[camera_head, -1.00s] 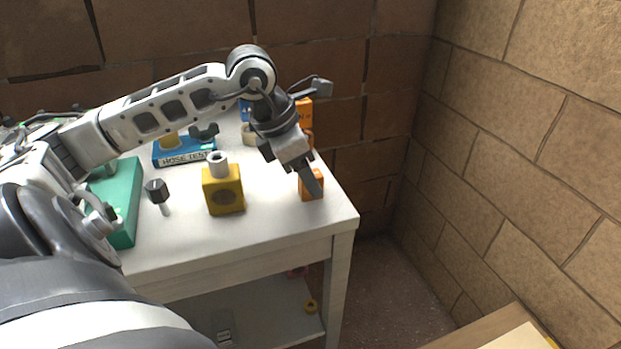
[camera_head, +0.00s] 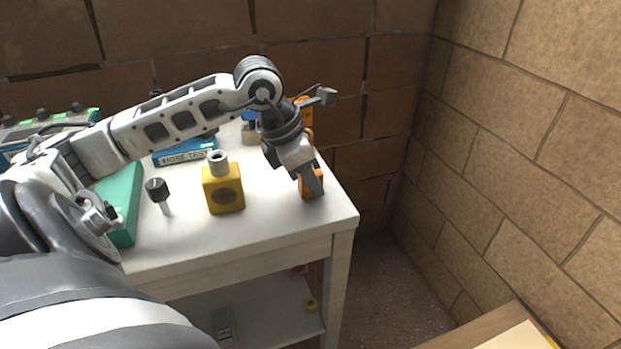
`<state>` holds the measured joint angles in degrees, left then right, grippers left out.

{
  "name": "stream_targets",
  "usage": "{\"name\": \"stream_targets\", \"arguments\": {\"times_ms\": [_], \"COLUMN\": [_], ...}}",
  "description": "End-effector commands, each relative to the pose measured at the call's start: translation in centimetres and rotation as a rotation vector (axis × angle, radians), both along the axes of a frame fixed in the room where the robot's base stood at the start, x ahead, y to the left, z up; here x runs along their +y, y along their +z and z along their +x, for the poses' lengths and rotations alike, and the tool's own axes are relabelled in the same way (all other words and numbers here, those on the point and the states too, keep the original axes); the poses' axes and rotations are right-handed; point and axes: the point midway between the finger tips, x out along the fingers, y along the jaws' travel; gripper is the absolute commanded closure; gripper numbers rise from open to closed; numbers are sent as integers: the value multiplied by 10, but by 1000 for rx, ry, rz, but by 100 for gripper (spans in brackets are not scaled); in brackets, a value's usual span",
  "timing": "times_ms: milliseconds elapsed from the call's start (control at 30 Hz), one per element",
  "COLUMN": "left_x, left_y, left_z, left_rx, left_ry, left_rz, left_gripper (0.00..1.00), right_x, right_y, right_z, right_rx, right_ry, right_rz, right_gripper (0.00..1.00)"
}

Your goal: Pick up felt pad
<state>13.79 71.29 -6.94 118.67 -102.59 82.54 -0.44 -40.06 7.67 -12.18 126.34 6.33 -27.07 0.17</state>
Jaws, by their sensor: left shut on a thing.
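My left gripper (camera_head: 312,186) points down at the right front part of the white table (camera_head: 270,222). No other thing in view can be clearly told as a felt pad. My right gripper is not in view.
A yellow block (camera_head: 224,190) with a grey collar stands left of the gripper, beside a dark-headed knob (camera_head: 157,190). A blue labelled box (camera_head: 185,152) and a green case (camera_head: 122,200) lie farther left. An orange object (camera_head: 305,104) stands behind. Brick walls close the back and right.

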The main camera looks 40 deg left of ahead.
Motion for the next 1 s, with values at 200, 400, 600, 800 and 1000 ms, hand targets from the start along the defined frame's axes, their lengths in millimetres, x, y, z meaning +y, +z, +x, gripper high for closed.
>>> {"name": "stream_targets", "arguments": {"times_ms": [200, 400, 600, 800, 1000], "left_x": [0, -1, -5, -11, -15], "left_y": [22, 47, 73, 96, 115], "left_z": [1, -19, -42, -80, -114], "left_rx": [-6, 0, -4, -9, -5], "left_ry": [1, -1, 1, -3, -1], "left_rz": [1, 9, 3, -1, 0], "left_gripper": [95, 95, 95, 95, 95], "right_x": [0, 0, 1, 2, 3], "right_y": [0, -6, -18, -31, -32], "right_z": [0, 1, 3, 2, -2], "right_rx": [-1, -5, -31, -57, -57], "right_ry": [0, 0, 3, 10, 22], "right_rz": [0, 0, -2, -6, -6], "right_gripper": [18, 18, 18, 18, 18]}}
